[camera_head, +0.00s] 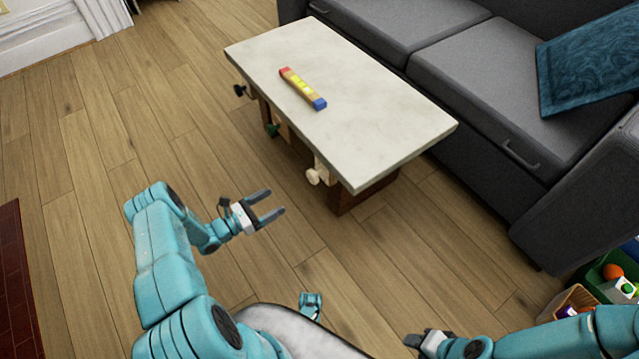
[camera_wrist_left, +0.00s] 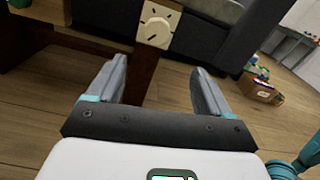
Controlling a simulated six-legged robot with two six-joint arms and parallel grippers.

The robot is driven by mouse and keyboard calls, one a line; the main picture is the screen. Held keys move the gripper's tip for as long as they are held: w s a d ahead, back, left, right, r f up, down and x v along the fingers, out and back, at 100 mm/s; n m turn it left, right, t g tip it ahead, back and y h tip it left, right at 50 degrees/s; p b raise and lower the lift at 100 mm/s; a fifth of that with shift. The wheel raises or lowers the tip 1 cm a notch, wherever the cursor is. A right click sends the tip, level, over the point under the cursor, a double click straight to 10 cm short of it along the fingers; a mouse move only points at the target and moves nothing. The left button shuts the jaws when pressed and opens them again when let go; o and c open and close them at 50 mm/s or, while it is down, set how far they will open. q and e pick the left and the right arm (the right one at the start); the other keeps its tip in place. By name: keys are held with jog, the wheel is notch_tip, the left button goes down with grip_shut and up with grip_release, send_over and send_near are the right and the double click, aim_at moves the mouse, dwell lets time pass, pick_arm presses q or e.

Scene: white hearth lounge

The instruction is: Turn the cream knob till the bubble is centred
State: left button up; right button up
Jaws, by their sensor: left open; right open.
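The cream knob (camera_head: 314,177) is on the near side of the pale-topped table (camera_head: 390,135), near its right corner. In the left wrist view the cream knob (camera_wrist_left: 156,31) sits on a cream plate with dark marks. My left gripper (camera_head: 276,203) is open and empty, left of the knob and apart from it. In the left wrist view its fingers (camera_wrist_left: 160,70) point towards the knob, with a gap between. A level with red and blue ends and a yellow middle (camera_head: 302,88) lies on the tabletop; its bubble is too small to make out. My right gripper (camera_head: 415,341) is at the bottom edge, away from the table.
A black knob (camera_head: 240,91) and a green knob (camera_head: 271,130) are farther left along the same table side. A grey sofa (camera_head: 460,75) stands behind the table. Toy bins (camera_head: 572,300) are at the lower right. The wooden floor before the table is clear.

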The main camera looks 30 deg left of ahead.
aim_at(310, 178)
pick_arm(q)
jog(key=b+x, duration=0.1)
jog(key=x, duration=0.7)
jog(key=b+x, duration=0.2)
jog(key=x, duration=0.6)
jog(key=shift+w+a, duration=0.1)
jog(key=shift+a, duration=0.15)
jog(key=c, duration=1)
